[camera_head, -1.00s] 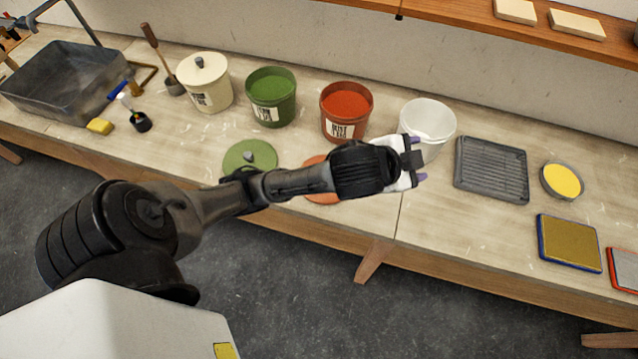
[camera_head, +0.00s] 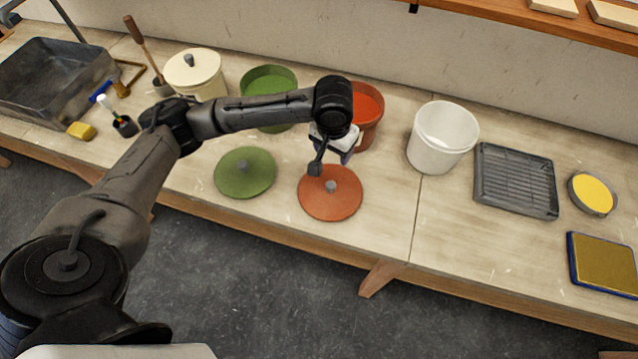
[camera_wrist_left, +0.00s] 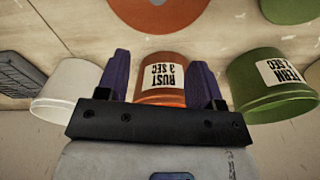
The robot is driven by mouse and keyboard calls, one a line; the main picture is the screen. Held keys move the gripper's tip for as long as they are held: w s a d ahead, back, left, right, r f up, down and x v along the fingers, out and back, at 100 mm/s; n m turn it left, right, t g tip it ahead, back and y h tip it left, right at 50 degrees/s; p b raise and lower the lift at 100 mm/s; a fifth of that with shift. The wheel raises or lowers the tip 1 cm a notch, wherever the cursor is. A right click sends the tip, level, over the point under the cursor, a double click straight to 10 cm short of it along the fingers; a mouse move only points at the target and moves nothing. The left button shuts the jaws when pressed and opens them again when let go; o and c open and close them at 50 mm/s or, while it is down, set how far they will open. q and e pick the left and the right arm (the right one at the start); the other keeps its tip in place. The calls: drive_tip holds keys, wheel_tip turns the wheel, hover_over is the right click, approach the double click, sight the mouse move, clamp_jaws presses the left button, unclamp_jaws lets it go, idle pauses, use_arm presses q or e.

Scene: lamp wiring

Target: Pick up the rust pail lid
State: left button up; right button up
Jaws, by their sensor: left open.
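The rust pail lid (camera_head: 331,201) is a flat orange-red disc with a small grey knob. It lies on the bench in front of the rust pail (camera_head: 367,112); part of it also shows at the top of the left wrist view (camera_wrist_left: 158,12). My left gripper (camera_head: 334,155) is above the bench, between the pail and the lid, just behind the knob and apart from it. Its purple fingers (camera_wrist_left: 163,75) are spread and empty, with the pail's label "RUST 3 SEC" visible between them in the left wrist view. My right gripper is out of view.
The green lid (camera_head: 245,173) lies left of the rust lid, with the green pail (camera_head: 268,82) behind it. A white pail (camera_head: 442,138) and a grey ribbed tray (camera_head: 515,180) stand to the right. Bare bench lies right of the rust lid.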

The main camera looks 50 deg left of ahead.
use_arm(q)
drive_tip(key=n, duration=0.2)
drive_tip(key=n+g+b, duration=0.1)
drive_tip(key=n+b, duration=0.1)
drive_tip(key=n, duration=0.2)
hover_over(331, 185)
drive_tip(key=f, duration=0.8)
drive_tip(key=shift+a+f, duration=0.3)
drive_tip(key=shift+f, duration=0.05)
drive_tip(key=shift+d+f+b, duration=0.15)
drive_tip(key=shift+f+b, duration=0.05)
drive_tip(key=shift+f, duration=1.1)
drive_tip(key=shift+d+f+b, duration=0.15)
drive_tip(key=shift+f+b, duration=0.05)
drive_tip(key=shift+f, duration=1.1)
drive_tip(key=c, duration=1)
